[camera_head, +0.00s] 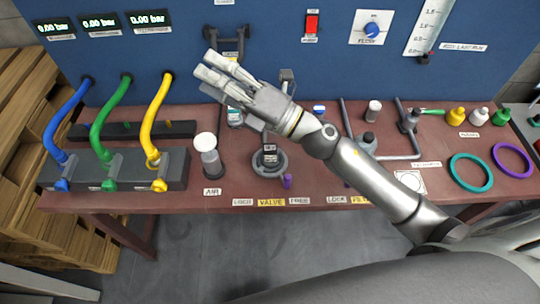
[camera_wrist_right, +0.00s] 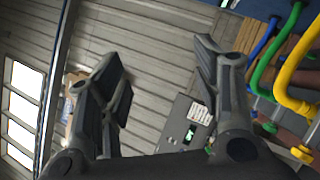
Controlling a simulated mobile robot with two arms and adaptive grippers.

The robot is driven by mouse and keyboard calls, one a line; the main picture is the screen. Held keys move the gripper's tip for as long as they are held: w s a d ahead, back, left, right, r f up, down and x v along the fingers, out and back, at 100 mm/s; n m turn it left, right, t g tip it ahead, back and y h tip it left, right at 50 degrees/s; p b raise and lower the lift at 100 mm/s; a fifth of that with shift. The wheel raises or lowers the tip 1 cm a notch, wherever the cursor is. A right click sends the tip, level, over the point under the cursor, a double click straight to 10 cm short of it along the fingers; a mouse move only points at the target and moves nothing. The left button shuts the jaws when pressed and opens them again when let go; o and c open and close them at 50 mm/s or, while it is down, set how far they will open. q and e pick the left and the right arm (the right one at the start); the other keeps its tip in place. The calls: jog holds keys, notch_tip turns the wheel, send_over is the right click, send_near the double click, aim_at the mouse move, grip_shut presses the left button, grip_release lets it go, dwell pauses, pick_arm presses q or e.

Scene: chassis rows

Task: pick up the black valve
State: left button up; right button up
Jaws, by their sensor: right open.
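A dark valve-like fitting (camera_head: 270,158) with a black block on a round grey base stands on the red-brown bench, behind the VALVE label (camera_head: 271,203). I take it for the black valve, but cannot be sure. My right gripper (camera_head: 207,70) is open and empty, raised above the back of the bench and pointing to the upper left, beyond the fitting. Its forearm passes to the right of the fitting. In the right wrist view its two fingers (camera_wrist_right: 160,62) are spread apart with nothing between them. My left gripper is not in view.
Blue, green and yellow hoses (camera_head: 155,120) run from the blue panel (camera_head: 190,50) to a grey block at left. A white-capped cylinder (camera_head: 207,150) stands left of the fitting. Teal (camera_head: 471,172) and purple rings (camera_head: 514,160) lie at right. Wooden pallets (camera_head: 30,150) stand at far left.

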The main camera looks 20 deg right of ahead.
jog(key=s+a+f+n+g+y, duration=0.1)
jog(key=s+a+f+n+g, duration=0.2)
jog(key=n+g, duration=0.5)
jog(key=n+g+h, duration=0.5)
jog(key=n+h, duration=0.5)
jog(key=h, duration=0.4)
send_near(271, 147)
jog(key=f, duration=0.1)
jog(key=p+x, duration=0.1)
jog(key=x, duration=0.4)
jog(key=shift+s+d, duration=0.1)
jog(key=shift+d, duration=0.05)
jog(key=shift+f+p, duration=0.3)
jog(key=shift+p, duration=0.25)
jog(key=p+x, duration=0.1)
jog(key=x, duration=0.2)
jog(key=shift+a+f+p, duration=0.15)
jog(key=shift+a+p, duration=0.2)
jog(key=shift+a, duration=0.15)
jog(key=shift+a+f, duration=0.15)
jog(key=shift+f, duration=0.4)
jog(key=shift+r, duration=0.1)
grip_shut()
jog(key=shift+w+r, duration=0.1)
jog(key=shift+w, duration=0.1)
